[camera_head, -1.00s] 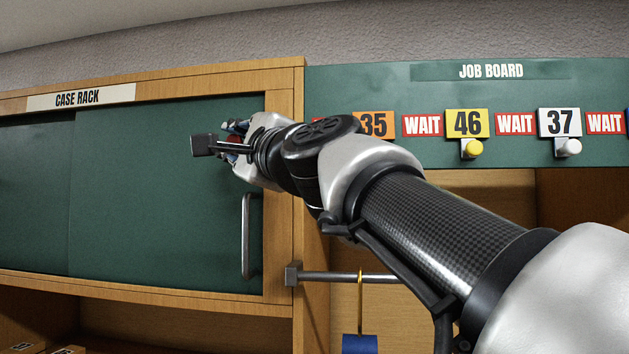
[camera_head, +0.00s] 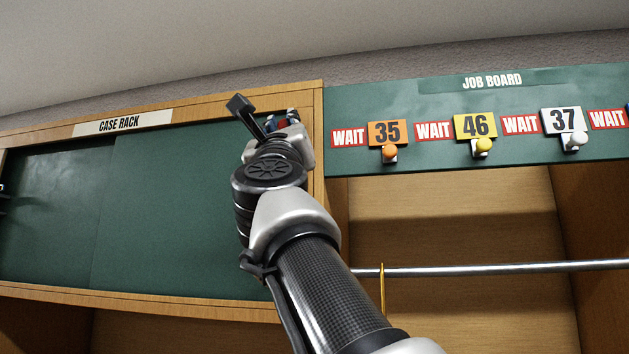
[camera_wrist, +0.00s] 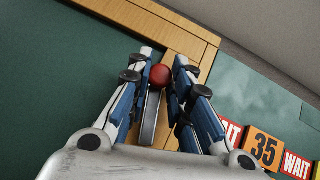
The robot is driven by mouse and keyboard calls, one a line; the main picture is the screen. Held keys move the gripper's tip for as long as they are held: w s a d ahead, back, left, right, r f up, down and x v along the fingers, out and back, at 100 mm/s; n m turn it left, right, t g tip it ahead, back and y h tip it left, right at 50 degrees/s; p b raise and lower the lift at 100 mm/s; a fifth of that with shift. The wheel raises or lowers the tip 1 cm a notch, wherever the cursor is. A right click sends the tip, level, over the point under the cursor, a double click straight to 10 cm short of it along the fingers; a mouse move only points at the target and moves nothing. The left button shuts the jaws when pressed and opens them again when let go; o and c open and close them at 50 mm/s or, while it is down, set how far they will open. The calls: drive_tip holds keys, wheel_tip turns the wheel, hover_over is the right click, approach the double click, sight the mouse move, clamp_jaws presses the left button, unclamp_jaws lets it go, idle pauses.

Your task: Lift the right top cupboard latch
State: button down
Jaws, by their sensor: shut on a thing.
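The latch is a grey metal lever with a red ball knob (camera_wrist: 160,75). It shows in the wrist view at the upper right corner of the green cupboard door, beside the wooden frame. My gripper (camera_wrist: 160,85) has one finger on each side of the latch, shut on it. In the head view my gripper (camera_head: 283,124) is at the top right of the case rack cupboard (camera_head: 180,200). There my wrist hides most of the latch.
The wooden frame post (camera_head: 320,140) stands right of the latch. The green job board (camera_head: 440,100) with number tags and pegs is further right. A metal rail (camera_head: 490,268) with a yellow hook (camera_head: 382,290) runs below it.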

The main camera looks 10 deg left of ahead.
drive_tip(key=shift+s+d+r+m+h+p, duration=0.15)
drive_tip(key=shift+d+m+h, duration=0.2)
drive_tip(key=shift+m+h, duration=1.3)
drive_tip(key=shift+w+d+m+h+p, duration=0.15)
drive_tip(key=shift+d+m+h, duration=0.15)
drive_tip(key=shift+m+h, duration=1.35)
drive_tip(key=shift+s+d+r+m+h+p, duration=0.15)
drive_tip(key=shift+d+m+h, duration=0.2)
drive_tip(key=shift+m+h, duration=1.25)
drive_tip(key=shift+f+m, duration=0.1)
drive_tip(key=shift+m, duration=0.2)
drive_tip(key=c, duration=1.4)
unclamp_jaws()
drive_tip(key=shift+d, duration=0.1)
drive_tip(key=shift+c, duration=0.2)
drive_tip(key=shift+f, duration=0.1)
